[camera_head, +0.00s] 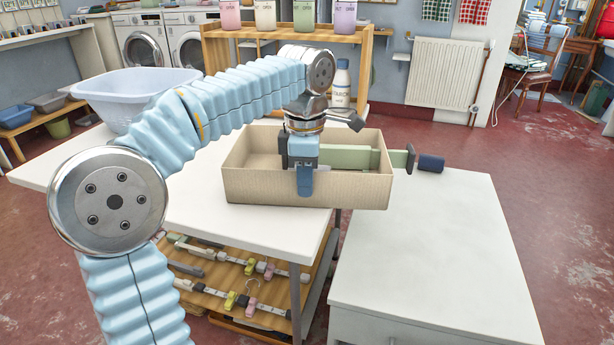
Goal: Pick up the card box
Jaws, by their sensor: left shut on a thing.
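The card box (265,190) is an open-topped tan box in the middle of the camera_head view. It sits over the right end of the white table, and its right part reaches past the table's edge. My left gripper (304,178) points down at its near wall, with one blue finger outside the wall, and is shut on that wall. I cannot tell whether the box's bottom touches the table. A pale green bar with a grey end plate (350,158) lies across the box's right part. My right gripper is out of view.
A pale blue basin (135,92) stands on the white table (270,232) to the left. A lower white surface (430,255) at the right is clear.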

